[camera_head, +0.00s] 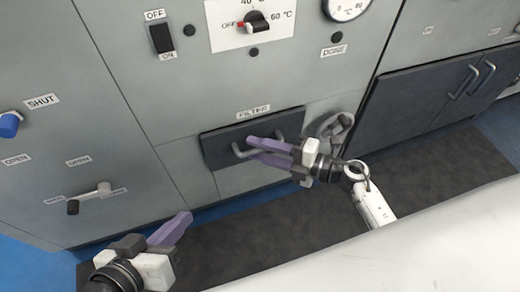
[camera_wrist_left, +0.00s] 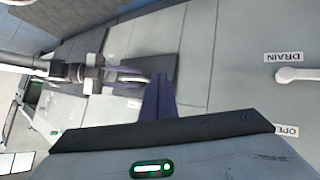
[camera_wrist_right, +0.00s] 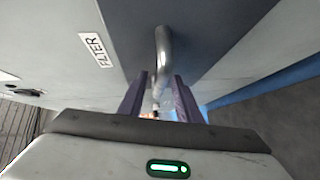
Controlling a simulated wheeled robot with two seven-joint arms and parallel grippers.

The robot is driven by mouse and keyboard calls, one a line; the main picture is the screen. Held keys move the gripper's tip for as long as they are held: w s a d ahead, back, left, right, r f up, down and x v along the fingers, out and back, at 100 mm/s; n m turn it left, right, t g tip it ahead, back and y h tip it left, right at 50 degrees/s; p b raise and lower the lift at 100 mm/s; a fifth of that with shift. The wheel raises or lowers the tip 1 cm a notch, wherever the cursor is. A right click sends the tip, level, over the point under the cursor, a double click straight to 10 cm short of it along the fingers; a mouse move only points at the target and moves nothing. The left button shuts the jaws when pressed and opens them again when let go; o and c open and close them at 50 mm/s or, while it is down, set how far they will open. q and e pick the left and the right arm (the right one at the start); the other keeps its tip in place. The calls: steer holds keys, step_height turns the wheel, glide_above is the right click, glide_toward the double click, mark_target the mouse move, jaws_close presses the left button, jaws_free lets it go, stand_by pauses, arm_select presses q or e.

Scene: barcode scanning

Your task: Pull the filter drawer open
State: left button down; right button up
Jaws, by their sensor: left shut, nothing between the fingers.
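The filter drawer has a dark front (camera_head: 217,151) below the FILTER label, and it looks flush with the grey cabinet. Its grey curved handle (camera_head: 238,151) is partly covered by my right gripper (camera_head: 251,148). In the right wrist view the metal handle (camera_wrist_right: 162,50) stands between the two purple fingers of the right gripper (camera_wrist_right: 158,90), which are apart with space on both sides. My left gripper (camera_head: 187,217) is shut and empty, low and left of the drawer. The left wrist view shows its fingers together (camera_wrist_left: 158,92) and the drawer front (camera_wrist_left: 168,66) beyond.
A round pipe fitting (camera_head: 333,127) sits just right of the drawer. A drain lever (camera_head: 90,197) and a blue knob (camera_head: 9,125) are on the left. A dark double-door cabinet (camera_head: 400,108) stands on the right. A dark mat (camera_head: 300,225) lies on the blue floor.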

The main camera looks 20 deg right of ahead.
jaws_close()
steer(key=shift+s, duration=0.1)
